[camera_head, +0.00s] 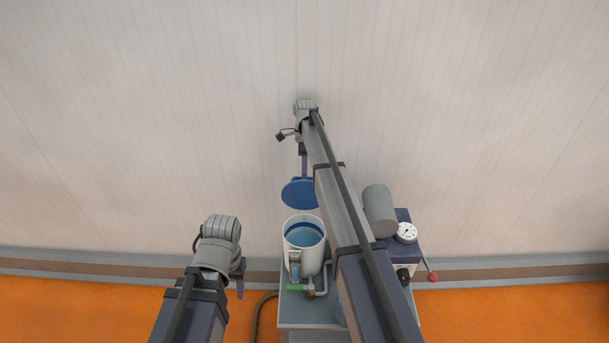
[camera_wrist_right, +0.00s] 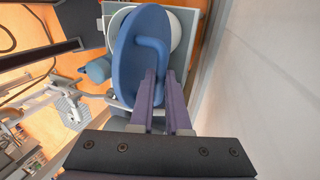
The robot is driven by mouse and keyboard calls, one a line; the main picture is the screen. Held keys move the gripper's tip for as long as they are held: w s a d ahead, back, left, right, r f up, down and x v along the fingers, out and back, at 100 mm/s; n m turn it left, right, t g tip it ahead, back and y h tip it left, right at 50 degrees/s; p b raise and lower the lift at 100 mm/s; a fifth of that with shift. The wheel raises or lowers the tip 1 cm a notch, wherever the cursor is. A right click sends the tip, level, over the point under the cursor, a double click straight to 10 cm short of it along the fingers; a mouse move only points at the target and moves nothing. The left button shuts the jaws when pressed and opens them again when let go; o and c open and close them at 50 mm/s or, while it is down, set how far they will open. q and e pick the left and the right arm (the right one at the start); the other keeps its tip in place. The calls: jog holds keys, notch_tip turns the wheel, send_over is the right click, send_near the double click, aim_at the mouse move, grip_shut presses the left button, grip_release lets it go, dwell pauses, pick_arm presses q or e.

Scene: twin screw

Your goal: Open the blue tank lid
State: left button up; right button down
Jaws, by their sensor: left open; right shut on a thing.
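The blue tank lid (camera_head: 299,194) is raised above and slightly behind the white tank (camera_head: 303,252) in the head view, with the tank's mouth uncovered and blue inside. The lid (camera_wrist_right: 130,55) fills the upper middle of the right wrist view, its light blue handle (camera_wrist_right: 156,60) facing my fingers. My right gripper (camera_head: 304,172) reaches over from the right and is shut on the lid's handle; its fingers show in the wrist view (camera_wrist_right: 162,92). My left gripper (camera_head: 239,286) is open and empty, low to the left of the tank.
The tank stands on a grey bench (camera_head: 305,312). A gauge (camera_head: 406,232), a grey cylinder (camera_head: 379,210) and a red-knobbed lever (camera_head: 432,277) are on the right. A green-handled valve (camera_head: 296,287) is at the tank's base. A pale wall stands behind. Orange floor is clear at the left.

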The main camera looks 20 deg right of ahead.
jog(key=c, duration=0.9)
grip_release()
jog(key=shift+r, duration=0.15)
jog(key=p+v, duration=0.7)
jog(key=shift+w+r, duration=0.1)
jog(key=shift+r, duration=0.15)
